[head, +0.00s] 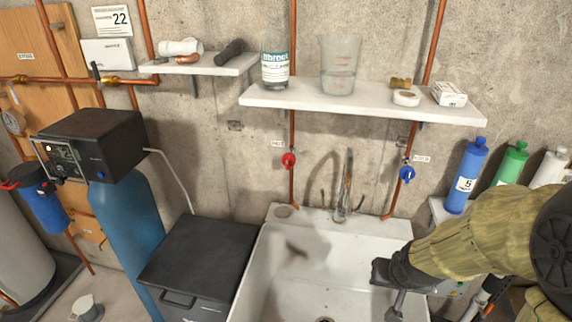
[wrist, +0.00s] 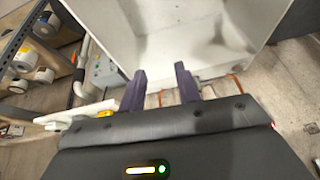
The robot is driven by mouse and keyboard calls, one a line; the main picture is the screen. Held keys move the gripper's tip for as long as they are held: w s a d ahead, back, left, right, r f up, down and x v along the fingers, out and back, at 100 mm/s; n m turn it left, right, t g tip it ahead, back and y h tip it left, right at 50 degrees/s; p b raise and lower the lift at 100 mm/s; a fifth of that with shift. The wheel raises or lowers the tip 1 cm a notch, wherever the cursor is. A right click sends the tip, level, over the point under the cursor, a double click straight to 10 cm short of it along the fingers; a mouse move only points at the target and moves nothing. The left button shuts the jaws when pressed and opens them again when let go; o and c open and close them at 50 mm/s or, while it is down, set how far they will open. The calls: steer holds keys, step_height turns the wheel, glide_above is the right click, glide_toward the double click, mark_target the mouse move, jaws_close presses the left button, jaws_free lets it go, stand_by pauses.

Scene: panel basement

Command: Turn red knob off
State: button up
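The red knob (head: 289,160) is a small red valve handle on a copper pipe on the wall, above the left back of the white sink (head: 262,268). A small label sits beside it. My gripper (head: 384,276) is over the right side of the sink, lower than the red knob and to its right, well apart from it. In the wrist view my gripper (wrist: 160,78) shows two dark fingers spread apart with nothing between them. I cannot make out the red knob in the wrist view.
A blue knob (head: 407,173) is on the right pipe. A faucet (head: 345,190) stands between the pipes. A white shelf (head: 300,97) with a bottle and beaker hangs above. A dark bin (head: 200,260) stands left of the sink; bottles (head: 467,175) stand right.

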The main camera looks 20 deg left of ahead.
steer(key=w+a+r+t+y+p, duration=0.15)
steer(key=w+a+t, duration=0.25)
steer(key=w+a, duration=0.75)
steer(key=w+a+r+t+p, duration=0.1)
steer(key=a+t, duration=0.3)
steer(key=a, duration=0.5)
steer(key=w+a+r+t+h+p, duration=0.1)
steer(key=a+t, duration=0.4)
steer(key=a, duration=0.5)
steer(key=r+p, duration=0.1)
steer(key=p, duration=0.1)
steer(key=shift+w+a+p, duration=0.2)
steer(key=shift+w+p, duration=0.15)
steer(key=shift+p, duration=0.05)
steer(key=p, duration=0.7)
glide_toward(287, 164)
steer(key=w, duration=0.8)
steer(key=shift+w+a+r, duration=0.1)
steer(key=shift+w+a, duration=0.15)
steer(key=shift+c, duration=0.4)
jaws_close()
